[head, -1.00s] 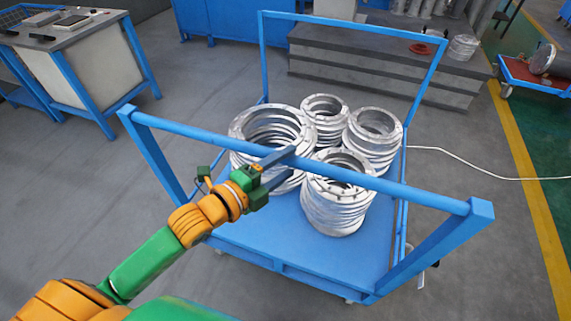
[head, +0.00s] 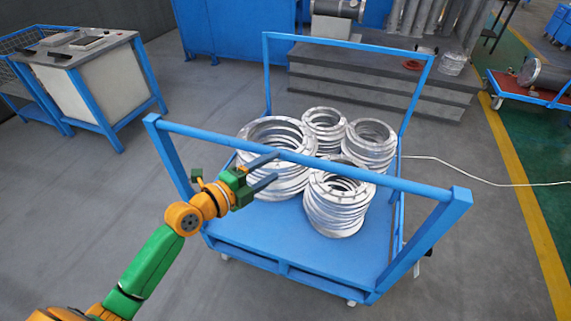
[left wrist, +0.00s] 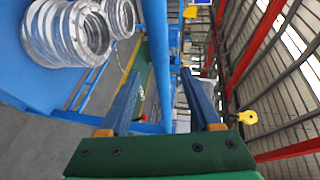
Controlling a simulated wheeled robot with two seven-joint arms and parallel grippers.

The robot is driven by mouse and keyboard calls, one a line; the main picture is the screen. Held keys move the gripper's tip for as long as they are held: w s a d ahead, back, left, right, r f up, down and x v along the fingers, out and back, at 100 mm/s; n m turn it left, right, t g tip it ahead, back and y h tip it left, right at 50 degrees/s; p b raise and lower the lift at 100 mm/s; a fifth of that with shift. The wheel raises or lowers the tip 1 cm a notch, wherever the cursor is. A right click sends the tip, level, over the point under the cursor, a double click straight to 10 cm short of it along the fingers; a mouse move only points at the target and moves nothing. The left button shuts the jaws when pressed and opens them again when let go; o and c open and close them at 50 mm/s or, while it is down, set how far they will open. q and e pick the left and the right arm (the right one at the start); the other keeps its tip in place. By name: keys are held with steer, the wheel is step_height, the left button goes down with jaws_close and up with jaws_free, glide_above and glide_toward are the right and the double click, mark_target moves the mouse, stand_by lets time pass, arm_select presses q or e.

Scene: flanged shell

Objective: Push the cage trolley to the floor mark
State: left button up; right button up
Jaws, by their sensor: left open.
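The cage trolley (head: 320,250) is a blue flat deck with a tall blue bar frame at each end. Several stacks of silver flanged rings (head: 338,205) stand on its deck. Its near push bar (head: 370,175) slants across the head view. My left gripper (head: 277,166) is open and empty at the left half of this bar, its upper fingertip overlapping the bar's lower edge. In the left wrist view the open fingers (left wrist: 160,90) point ahead with the blue bar (left wrist: 156,40) showing between them. Whether they touch it cannot be told. My right gripper is out of view.
A white cabinet in a blue frame (head: 95,85) stands at the left. A grey stepped block (head: 400,75) is behind the trolley. A yellow floor line (head: 525,200) and a red cart (head: 530,90) lie to the right. A white cable (head: 470,175) crosses the floor.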

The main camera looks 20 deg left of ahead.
mark_target(284, 159)
arm_select(q)
steer(key=x, duration=0.3)
steer(key=p+x, duration=0.1)
steer(key=x, duration=0.3)
steer(key=shift+w+a, duration=0.2)
steer(key=shift+s+r, duration=0.1)
steer(key=shift+s, duration=0.15)
steer(key=shift+w, duration=0.1)
jaws_close()
stand_by(0.8)
